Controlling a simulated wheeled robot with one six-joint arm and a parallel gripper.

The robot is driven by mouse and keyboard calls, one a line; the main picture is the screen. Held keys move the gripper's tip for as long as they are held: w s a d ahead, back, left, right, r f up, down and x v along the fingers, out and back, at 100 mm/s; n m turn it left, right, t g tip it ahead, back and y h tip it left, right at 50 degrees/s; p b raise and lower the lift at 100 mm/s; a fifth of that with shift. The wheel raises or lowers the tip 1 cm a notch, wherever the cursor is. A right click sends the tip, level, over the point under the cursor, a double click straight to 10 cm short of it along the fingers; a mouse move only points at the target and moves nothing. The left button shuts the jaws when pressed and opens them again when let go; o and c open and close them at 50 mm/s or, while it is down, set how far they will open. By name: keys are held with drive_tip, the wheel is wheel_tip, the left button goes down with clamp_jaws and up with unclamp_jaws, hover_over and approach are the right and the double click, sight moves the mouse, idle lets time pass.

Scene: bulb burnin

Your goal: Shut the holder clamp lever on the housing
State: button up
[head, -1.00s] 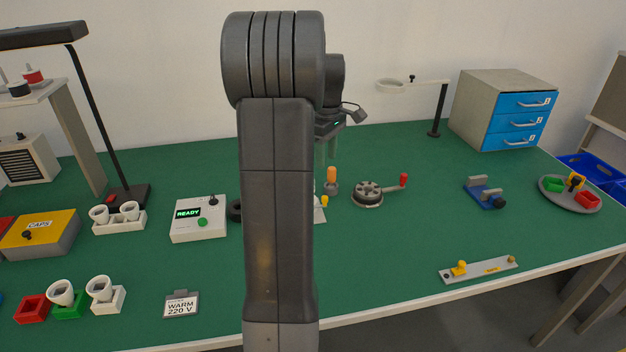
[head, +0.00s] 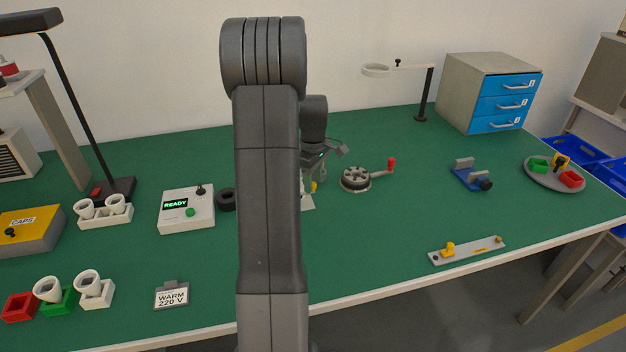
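A pale holder plate (head: 308,202) stands on the green table just right of my arm, with a small yellow knob-like part (head: 313,187) on it. I cannot tell whether this yellow part is the clamp lever or how it is set. Most of the holder and the housing is hidden behind my arm. My gripper (head: 325,176) is low over the table, close behind and right of the yellow part. Its fingers are small and partly hidden, so their opening does not show. Contact with the housing cannot be made out.
A grey crank wheel (head: 355,180) with a red knob stands close right of my gripper. A black ring (head: 227,200) and the READY box (head: 187,209) are left of my arm. A blue vise-like fixture (head: 470,179) is farther right.

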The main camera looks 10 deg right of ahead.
drive_tip(key=shift+f, duration=0.1)
clamp_jaws()
drive_tip(key=shift+s, duration=0.1)
drive_tip(key=m, duration=0.2)
drive_tip(key=shift+s+m, duration=0.3)
drive_tip(key=shift+s, duration=0.1)
drive_tip(key=m, duration=0.1)
drive_tip(key=s+m, duration=0.1)
drive_tip(key=m, duration=0.1)
drive_tip(key=shift+s+a+m, duration=0.15)
drive_tip(key=shift+a+m, duration=0.1)
drive_tip(key=shift+m, duration=0.15)
drive_tip(key=m, duration=0.1)
drive_tip(key=s+a+m, duration=0.1)
drive_tip(key=m, duration=0.3)
drive_tip(key=shift+s+a, duration=0.2)
drive_tip(key=shift+s, duration=0.05)
drive_tip(key=shift+m, duration=0.4)
